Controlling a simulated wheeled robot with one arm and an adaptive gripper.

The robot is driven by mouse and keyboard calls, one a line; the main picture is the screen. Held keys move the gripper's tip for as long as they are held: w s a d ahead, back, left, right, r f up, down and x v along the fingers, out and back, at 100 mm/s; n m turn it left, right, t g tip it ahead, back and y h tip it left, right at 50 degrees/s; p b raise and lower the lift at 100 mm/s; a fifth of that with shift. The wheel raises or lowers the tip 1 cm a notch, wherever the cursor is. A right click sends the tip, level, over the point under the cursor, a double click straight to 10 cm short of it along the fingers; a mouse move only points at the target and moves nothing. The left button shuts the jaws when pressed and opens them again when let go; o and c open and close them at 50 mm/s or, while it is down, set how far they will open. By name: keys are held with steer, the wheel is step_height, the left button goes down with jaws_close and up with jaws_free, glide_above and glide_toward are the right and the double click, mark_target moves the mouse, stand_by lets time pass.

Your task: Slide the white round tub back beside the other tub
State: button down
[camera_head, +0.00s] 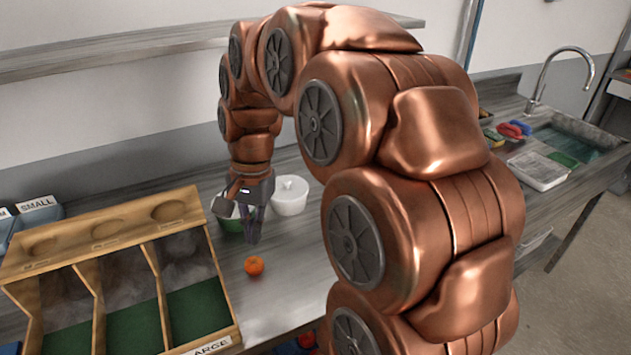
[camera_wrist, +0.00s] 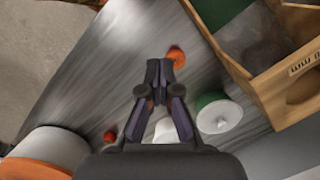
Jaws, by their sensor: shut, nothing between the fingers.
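A white round tub (camera_head: 289,196) with a lid stands on the metal counter, just right of and behind my gripper in the head view. A green tub (camera_head: 229,222) is beside it on the left, partly hidden by my gripper (camera_head: 254,236). In the wrist view, a white-lidded tub with a green side (camera_wrist: 219,115) lies right of my gripper (camera_wrist: 160,66). A white and orange round thing (camera_wrist: 50,150) is cut off at lower left; I cannot tell which object it is. My gripper points down, fingers together and empty, above the counter.
An orange fruit (camera_head: 254,265) lies on the counter in front of my gripper. A wooden sorting box (camera_head: 108,233) with green-floored compartments stands at left. A shelf (camera_head: 120,52) runs along the back wall. A small red thing (camera_wrist: 110,136) shows in the wrist view.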

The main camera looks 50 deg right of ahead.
mark_target(306, 186)
steer(key=w+d+r+m+t, duration=0.1)
steer(key=w+d+m, duration=0.35)
steer(key=d, duration=0.35)
steer(key=w+d+m+t, duration=0.1)
steer(key=w+d+m, duration=0.3)
steer(key=d, duration=0.5)
steer(key=s+d+f+m, duration=0.1)
steer(key=s+d+m, duration=0.1)
steer(key=d+m, duration=1)
steer(key=f+n+p, duration=0.1)
steer(key=f, duration=0.2)
steer(key=w+d+f+n+p, duration=0.1)
steer(key=f, duration=0.2)
steer(key=w+f+n+p, duration=0.1)
steer(key=f, duration=0.3)
steer(key=shift+d+t, duration=0.3)
steer(key=shift+d, duration=0.1)
steer(key=shift+w+a+r+p, duration=0.15)
steer(key=shift+w+a+p, duration=0.15)
steer(key=shift+w, duration=0.25)
steer(key=shift+w+a+r+p, duration=0.1)
steer(key=shift+w+a+p, duration=0.1)
steer(key=shift+w+a, duration=0.25)
steer(key=shift+w+a+f, duration=0.15)
steer(key=shift+w+a, duration=0.15)
steer(key=shift+w, duration=0.3)
steer(key=shift+w+a, duration=0.65)
steer(key=shift+w, duration=0.3)
